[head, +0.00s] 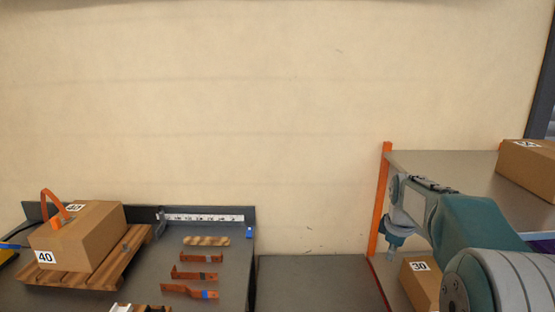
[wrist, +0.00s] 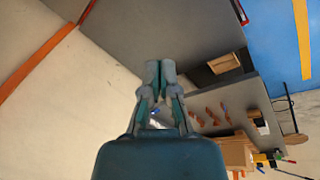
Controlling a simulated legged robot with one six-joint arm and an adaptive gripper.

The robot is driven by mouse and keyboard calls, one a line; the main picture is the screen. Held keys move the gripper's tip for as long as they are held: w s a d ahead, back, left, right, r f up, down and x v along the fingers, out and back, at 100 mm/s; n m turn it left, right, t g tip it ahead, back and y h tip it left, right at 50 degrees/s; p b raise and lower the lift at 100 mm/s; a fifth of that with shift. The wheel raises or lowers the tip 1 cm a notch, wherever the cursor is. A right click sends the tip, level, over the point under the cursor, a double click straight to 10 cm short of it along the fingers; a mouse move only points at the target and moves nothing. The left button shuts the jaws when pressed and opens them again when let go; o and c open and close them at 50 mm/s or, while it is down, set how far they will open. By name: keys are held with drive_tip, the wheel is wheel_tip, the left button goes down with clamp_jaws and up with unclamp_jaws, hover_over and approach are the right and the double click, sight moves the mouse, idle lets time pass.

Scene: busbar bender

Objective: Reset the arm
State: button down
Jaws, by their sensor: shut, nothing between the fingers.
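My arm reaches in from the right in the head view, in front of the orange-posted shelf. My gripper (head: 391,257) hangs at its end, pointing down, small in that view. In the wrist view my gripper (wrist: 160,70) has its two fingers together at the tips with nothing between them. It is apart from the table and from the boxes in the head view.
A shelf (head: 445,165) with an orange post (head: 380,200) stands at the right, holding a box marked 30 (head: 421,285). A dark table (head: 236,280) at the left carries a box marked 40 (head: 85,240) on a wooden pallet (head: 135,245) and bent copper bars (head: 195,275).

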drive_tip(key=s+a+r+m, duration=0.3)
drive_tip(key=s+a+r, duration=0.2)
drive_tip(key=s, duration=0.3)
drive_tip(key=s+a+f+m+t, duration=0.1)
drive_tip(key=s+a+m, duration=0.2)
drive_tip(key=s, duration=0.8)
drive_tip(key=s+a+f+m+t, duration=0.2)
drive_tip(key=s+a+m, duration=0.2)
drive_tip(key=s, duration=0.7)
drive_tip(key=shift+s+a+y, duration=0.2)
drive_tip(key=shift+s+y, duration=0.1)
